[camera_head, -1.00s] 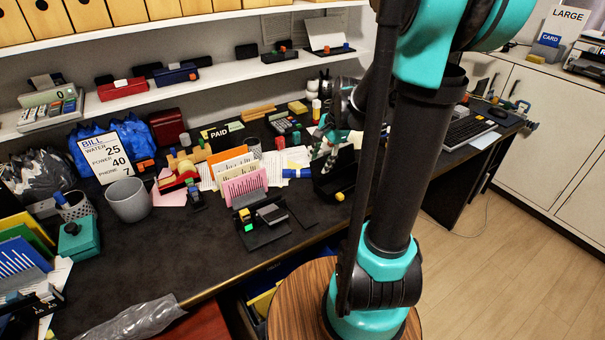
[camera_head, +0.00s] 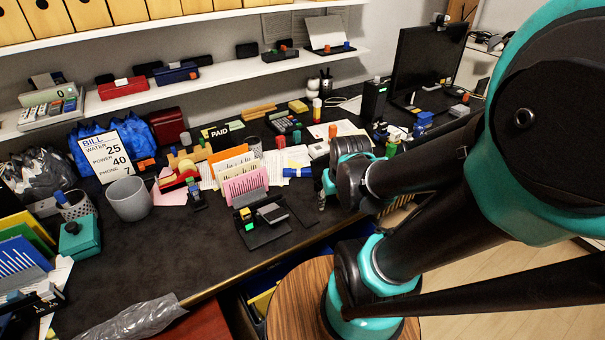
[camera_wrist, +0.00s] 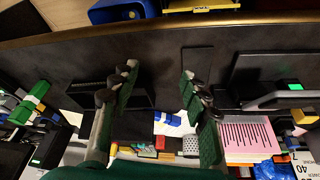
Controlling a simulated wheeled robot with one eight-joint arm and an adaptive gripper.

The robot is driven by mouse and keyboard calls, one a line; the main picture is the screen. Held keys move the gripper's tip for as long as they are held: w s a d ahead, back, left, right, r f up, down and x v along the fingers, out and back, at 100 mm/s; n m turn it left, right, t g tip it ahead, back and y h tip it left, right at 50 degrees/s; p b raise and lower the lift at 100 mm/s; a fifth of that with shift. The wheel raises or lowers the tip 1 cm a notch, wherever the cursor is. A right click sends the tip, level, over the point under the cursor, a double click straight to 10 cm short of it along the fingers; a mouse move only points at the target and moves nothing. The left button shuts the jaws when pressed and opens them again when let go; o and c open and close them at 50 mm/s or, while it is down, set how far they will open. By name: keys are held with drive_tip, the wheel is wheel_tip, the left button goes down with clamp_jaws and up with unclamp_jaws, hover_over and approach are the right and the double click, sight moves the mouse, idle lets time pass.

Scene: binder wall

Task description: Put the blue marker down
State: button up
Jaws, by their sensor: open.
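A blue-and-white cylinder (camera_head: 297,172), which looks like the blue marker, lies on white papers on the dark desk, right of the pink file holder. A blue-and-white piece (camera_wrist: 167,122) that may be the same shows low between my fingers in the wrist view. My gripper (camera_head: 321,198) is over the desk to the right of the cylinder, pointing down. In the wrist view my gripper (camera_wrist: 158,90) is open, its two green-padded fingers wide apart, with nothing held between them. Bare desk shows between the fingertips.
The pink file holder (camera_head: 244,185) stands left of my gripper. A black tray with small items (camera_head: 260,226) lies in front of it. A grey cup (camera_head: 129,199) and bill sign (camera_head: 107,158) stand left.

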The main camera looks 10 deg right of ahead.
drive_tip(key=w+a+r+n+g+h, duration=0.1)
drive_tip(key=w+a+r+n, duration=0.2)
drive_tip(key=w, duration=0.4)
drive_tip(key=w+a+r+n+g+h, duration=0.1)
drive_tip(key=w+r+n+g, duration=0.1)
drive_tip(key=w+r+n, duration=0.45)
drive_tip(key=n+g+h, duration=0.2)
drive_tip(key=n+h, duration=0.1)
drive_tip(key=n, duration=0.3)
approach(303, 170)
drive_tip(key=x, duration=0.3)
drive_tip(key=shift+s+d+f, duration=0.1)
drive_tip(key=shift+d, duration=0.35)
drive_tip(key=shift+a+x, duration=0.15)
drive_tip(key=shift+x, duration=1.1)
drive_tip(key=shift+a+x, duration=0.2)
drive_tip(key=shift+x, duration=1.1)
drive_tip(key=shift+f, duration=0.1)
clamp_jaws()
